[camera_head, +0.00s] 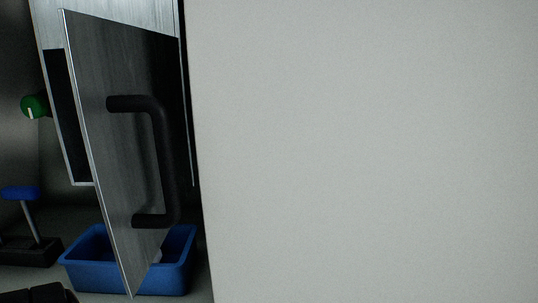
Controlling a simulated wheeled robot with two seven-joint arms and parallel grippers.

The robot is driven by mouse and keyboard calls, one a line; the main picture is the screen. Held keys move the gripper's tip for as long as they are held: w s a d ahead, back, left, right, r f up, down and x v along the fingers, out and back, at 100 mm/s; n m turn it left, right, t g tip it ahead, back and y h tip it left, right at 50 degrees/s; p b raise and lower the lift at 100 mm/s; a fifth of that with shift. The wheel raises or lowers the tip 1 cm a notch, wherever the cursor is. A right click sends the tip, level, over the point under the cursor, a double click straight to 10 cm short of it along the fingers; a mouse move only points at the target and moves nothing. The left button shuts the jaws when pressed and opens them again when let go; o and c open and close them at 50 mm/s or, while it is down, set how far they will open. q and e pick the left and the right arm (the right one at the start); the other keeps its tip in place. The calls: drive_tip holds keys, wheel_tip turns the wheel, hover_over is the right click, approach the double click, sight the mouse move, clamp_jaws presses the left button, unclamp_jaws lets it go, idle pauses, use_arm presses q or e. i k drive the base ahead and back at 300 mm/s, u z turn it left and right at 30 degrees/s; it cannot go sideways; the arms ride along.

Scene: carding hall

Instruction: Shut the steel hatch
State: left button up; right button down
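The steel hatch (115,120) is a grey metal door that stands open at the left of the head view. A black bar handle (165,165) is fixed to its face. Behind its left edge the dark opening (62,115) shows in a bright metal front.
A large plain pale surface (370,150) fills the right of the view and hides what lies behind it. A blue bin (88,275) stands below the hatch, partly behind it. A green knob (34,106) and a blue-topped lever (20,193) on a dark base are at the left.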

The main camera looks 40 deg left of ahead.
sight(126, 81)
drive_tip(key=z, duration=0.05)
drive_tip(key=k, duration=0.85)
drive_tip(key=u, duration=1.55)
